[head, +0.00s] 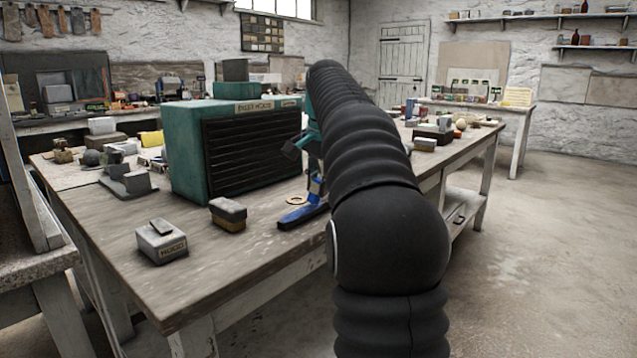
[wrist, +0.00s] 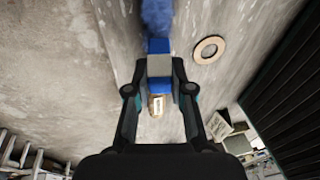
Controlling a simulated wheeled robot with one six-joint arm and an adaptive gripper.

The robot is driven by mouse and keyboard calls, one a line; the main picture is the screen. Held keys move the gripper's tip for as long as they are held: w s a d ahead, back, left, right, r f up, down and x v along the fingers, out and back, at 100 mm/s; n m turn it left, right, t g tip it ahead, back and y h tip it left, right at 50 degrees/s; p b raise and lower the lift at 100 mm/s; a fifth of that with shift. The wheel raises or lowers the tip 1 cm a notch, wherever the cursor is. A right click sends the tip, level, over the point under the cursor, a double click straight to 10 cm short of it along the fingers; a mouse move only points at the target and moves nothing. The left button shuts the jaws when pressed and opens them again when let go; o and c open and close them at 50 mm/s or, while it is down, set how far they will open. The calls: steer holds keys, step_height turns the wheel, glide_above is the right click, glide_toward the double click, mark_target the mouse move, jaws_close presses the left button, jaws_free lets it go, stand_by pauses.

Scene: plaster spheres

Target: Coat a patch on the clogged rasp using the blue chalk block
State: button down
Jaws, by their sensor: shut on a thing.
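My gripper (head: 314,172) is shut on the blue chalk block (head: 316,187), seen in the head view at the table's right side. In the wrist view, the fingers (wrist: 159,85) close around the block (wrist: 158,46), which has a grey band across it. The block is low over the dark rasp (head: 285,223) lying on the table, and appears to touch it or nearly so. A blue patch (head: 300,213) covers part of the rasp's top. A rough blue strip (wrist: 157,14) shows just beyond the block in the wrist view. The gripper and block hide part of the rasp.
A tan ring (head: 297,199) lies beside the rasp. A green cabinet (head: 187,150) with black slats stands close behind. A two-tone block (head: 228,214) and a labelled grey box (head: 161,242) sit to the left.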

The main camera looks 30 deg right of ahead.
steer(key=shift+f, duration=0.25)
steer(key=shift+s+a+f, duration=0.1)
steer(key=shift+s+a, duration=0.1)
steer(key=shift+a, duration=0.3)
steer(key=shift+s+a, duration=0.15)
steer(key=shift+a, duration=0.3)
steer(key=shift+w+d, duration=0.25)
steer(key=shift+d, duration=0.4)
steer(key=shift+w+d, duration=0.2)
steer(key=shift+d, duration=0.4)
steer(key=shift+w+d, duration=0.25)
steer(key=shift+d, duration=0.4)
steer(key=shift+s+a+b, duration=0.15)
steer(key=shift+s+a, duration=0.1)
steer(key=shift+a, duration=0.4)
steer(key=shift+s+a+b, duration=0.2)
steer(key=shift+a, duration=0.4)
steer(key=shift+s+a+b, duration=0.15)
steer(key=shift+s+a, duration=0.1)
steer(key=shift+a, duration=0.4)
steer(key=shift+w+d+p, duration=0.3)
steer(key=shift+d+p, duration=0.35)
steer(key=shift+d, duration=0.2)
steer(key=shift+w+d, duration=0.2)
steer(key=shift+d, duration=0.35)
steer(key=shift+w+d, duration=0.2)
steer(key=shift+d, duration=0.3)
